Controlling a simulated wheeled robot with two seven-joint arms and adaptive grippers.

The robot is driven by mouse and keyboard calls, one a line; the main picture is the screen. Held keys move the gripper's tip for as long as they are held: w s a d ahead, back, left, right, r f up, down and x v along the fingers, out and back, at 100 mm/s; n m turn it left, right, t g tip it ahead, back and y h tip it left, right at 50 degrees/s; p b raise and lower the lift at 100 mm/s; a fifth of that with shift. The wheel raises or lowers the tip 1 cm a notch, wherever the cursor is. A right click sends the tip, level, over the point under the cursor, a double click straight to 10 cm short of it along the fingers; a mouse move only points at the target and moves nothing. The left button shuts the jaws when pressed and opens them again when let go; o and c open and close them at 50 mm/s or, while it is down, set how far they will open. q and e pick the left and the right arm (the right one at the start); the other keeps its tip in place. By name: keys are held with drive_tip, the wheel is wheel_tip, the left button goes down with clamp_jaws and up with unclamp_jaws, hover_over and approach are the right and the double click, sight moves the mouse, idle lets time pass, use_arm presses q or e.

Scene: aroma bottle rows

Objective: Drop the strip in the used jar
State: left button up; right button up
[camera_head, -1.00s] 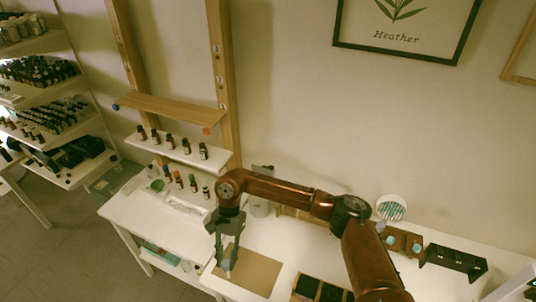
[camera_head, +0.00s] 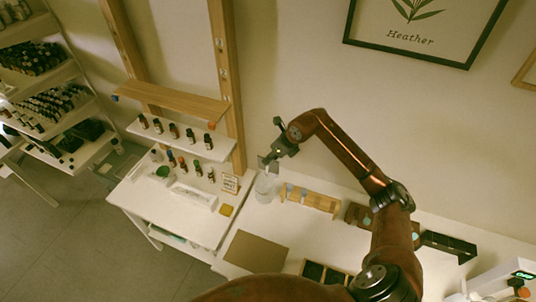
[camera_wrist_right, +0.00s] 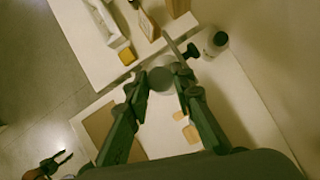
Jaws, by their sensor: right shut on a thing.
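A clear glass jar (camera_head: 264,189) stands on the white table near the wall, beside a wooden rack. My right gripper (camera_head: 268,161) is above the jar, its fingers closed on a small pale thing, taken to be the strip. The strip itself is too thin and blurred to make out surely. In the right wrist view, my right gripper (camera_wrist_right: 161,74) has its fingertips near a round grey shape, and I cannot tell whether that is the jar. My left gripper (camera_wrist_right: 60,160) shows small at the lower left of that view with its prongs apart; it looks empty.
The wooden rack (camera_head: 311,200) is just right of the jar. A brown mat (camera_head: 256,250) lies bare in front. A yellow block (camera_head: 226,210) and a small sign (camera_head: 230,183) are left of the jar. Small bottles (camera_head: 174,130) line a shelf further left.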

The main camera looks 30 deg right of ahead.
sight(271, 162)
drive_tip(key=shift+s+d+f, duration=0.1)
drive_tip(key=shift+f, duration=0.8)
drive_tip(key=shift+f+b, duration=0.5)
drive_tip(key=shift+f, duration=0.2)
drive_tip(key=shift+f+b, duration=0.8)
drive_tip(key=shift+f, duration=0.15)
use_arm(q)
wheel_tip(271, 162, down, 6)
drive_tip(key=b, duration=0.3)
drive_tip(key=shift+w+f+b, duration=0.25)
drive_tip(key=shift+w+b, duration=0.05)
drive_tip(key=shift+b, duration=0.1)
use_arm(e)
wheel_tip(271, 162, down, 5)
drive_tip(key=shift+r, duration=0.1)
use_arm(q)
drive_tip(key=shift+d, duration=0.1)
